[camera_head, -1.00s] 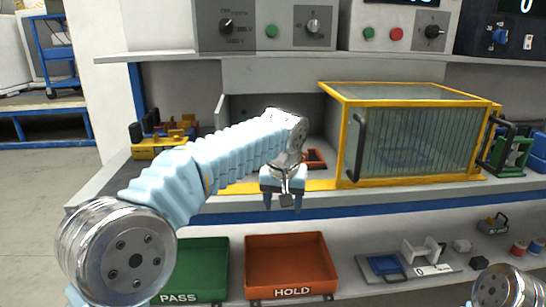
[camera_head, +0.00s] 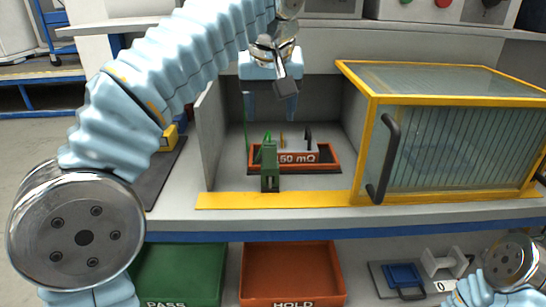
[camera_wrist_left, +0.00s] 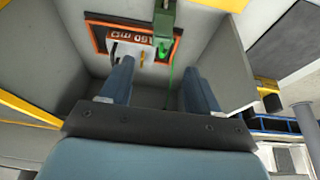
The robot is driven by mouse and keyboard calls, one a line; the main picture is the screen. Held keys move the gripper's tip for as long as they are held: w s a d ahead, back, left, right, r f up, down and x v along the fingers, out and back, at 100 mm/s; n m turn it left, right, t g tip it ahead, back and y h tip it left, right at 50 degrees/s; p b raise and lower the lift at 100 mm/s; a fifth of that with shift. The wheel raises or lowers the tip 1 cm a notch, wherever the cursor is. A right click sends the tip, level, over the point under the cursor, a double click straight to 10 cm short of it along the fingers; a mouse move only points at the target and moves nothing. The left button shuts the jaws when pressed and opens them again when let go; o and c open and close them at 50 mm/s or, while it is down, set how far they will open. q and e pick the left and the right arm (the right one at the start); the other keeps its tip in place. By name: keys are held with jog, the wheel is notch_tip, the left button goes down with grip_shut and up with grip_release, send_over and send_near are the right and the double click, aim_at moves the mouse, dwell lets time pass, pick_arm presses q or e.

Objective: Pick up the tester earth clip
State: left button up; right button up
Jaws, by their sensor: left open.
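In the left wrist view the green clip (camera_wrist_left: 164,22) is at the top, beyond the fingers. My left gripper (camera_head: 270,108) is open and empty, above the clip and apart from it. In the left wrist view its two fingers (camera_wrist_left: 156,78) are spread, with the green lead showing between them. My right gripper is out of view; only a joint of that arm shows at lower right.
The bay has grey side walls (camera_head: 208,135) and a yellow front strip (camera_head: 285,200). A yellow-framed glass enclosure (camera_head: 450,145) with a black handle stands to the right. Green PASS (camera_head: 180,270) and red HOLD (camera_head: 290,270) bins sit below the bench.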

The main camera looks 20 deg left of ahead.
aim_at(270, 144)
pick_arm(q)
jog(key=x, duration=0.6)
jog(key=shift+f, duration=0.2)
jog(key=x, duration=0.5)
jog(key=shift+s+f, duration=0.25)
jog(key=shift+f, duration=0.2)
jog(key=c, duration=1)
jog(key=shift+r, duration=0.15)
